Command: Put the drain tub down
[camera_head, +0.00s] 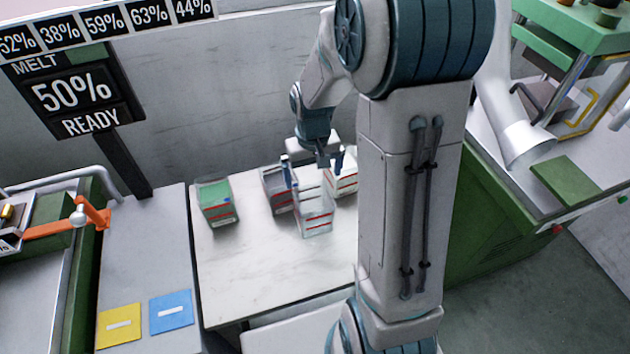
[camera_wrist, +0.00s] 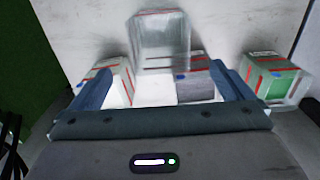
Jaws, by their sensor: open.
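A clear, see-through tub with red stripes (camera_head: 316,218), which looks like the drain tub, is on the white table in front of my gripper. It also shows in the wrist view (camera_wrist: 163,35), at the top centre beyond the fingertips. My gripper (camera_head: 316,172) is open, its fingers spread left and right just behind and above this tub. In the wrist view the two fingers (camera_wrist: 160,85) are wide apart, with no clear grip on anything. I cannot tell whether they touch the tub. The arm hides part of the table's right side.
A tub with green contents (camera_head: 216,204) stands at the left of the table (camera_head: 250,275). A tub with grey contents (camera_head: 276,190) and a tub with white contents (camera_head: 345,180) stand close beside the clear tub. The table's front left is free. A sign reads 50% READY (camera_head: 75,95).

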